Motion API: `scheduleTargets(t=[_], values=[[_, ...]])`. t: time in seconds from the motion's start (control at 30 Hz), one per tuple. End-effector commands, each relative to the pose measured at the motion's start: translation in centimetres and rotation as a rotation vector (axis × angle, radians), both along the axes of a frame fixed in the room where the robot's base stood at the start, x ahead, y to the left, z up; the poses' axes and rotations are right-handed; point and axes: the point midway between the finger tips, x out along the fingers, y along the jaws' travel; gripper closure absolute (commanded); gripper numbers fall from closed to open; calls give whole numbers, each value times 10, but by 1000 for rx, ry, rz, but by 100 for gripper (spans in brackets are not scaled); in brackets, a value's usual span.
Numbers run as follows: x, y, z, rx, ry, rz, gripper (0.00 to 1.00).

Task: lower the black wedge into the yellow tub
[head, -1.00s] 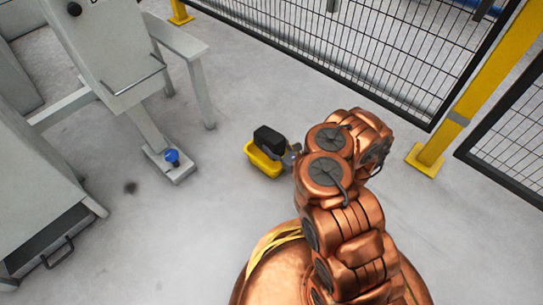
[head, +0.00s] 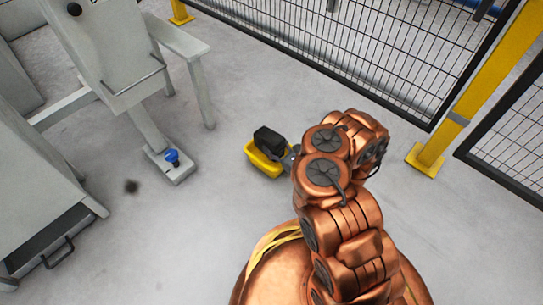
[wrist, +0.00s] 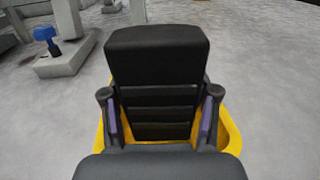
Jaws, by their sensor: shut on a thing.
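The black wedge (head: 269,140) is over the yellow tub (head: 256,160) on the floor in the head view. In the wrist view the wedge (wrist: 157,55) stands upright between the two fingers of my gripper (wrist: 160,103), which is shut on it. The rim of the tub (wrist: 230,135) shows around and below the wedge and fingers. The wedge's lower end is hidden, so I cannot tell whether it touches the tub floor. In the head view my gripper (head: 291,157) is mostly hidden by my copper-coloured arm.
A grey machine frame with a foot plate (head: 172,172) and a blue knob (head: 172,157) stands left of the tub. A black mesh fence (head: 370,50) and yellow post (head: 470,90) stand behind and right. The floor around the tub is clear.

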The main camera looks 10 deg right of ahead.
Motion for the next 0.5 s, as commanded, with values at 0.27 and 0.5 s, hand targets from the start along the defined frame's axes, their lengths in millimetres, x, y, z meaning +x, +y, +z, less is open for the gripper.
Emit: scheduleTargets(t=[0.27,0.5], values=[[0,0,-3,0,-1,1,97],[0,1,-6,1,0,1,97]])
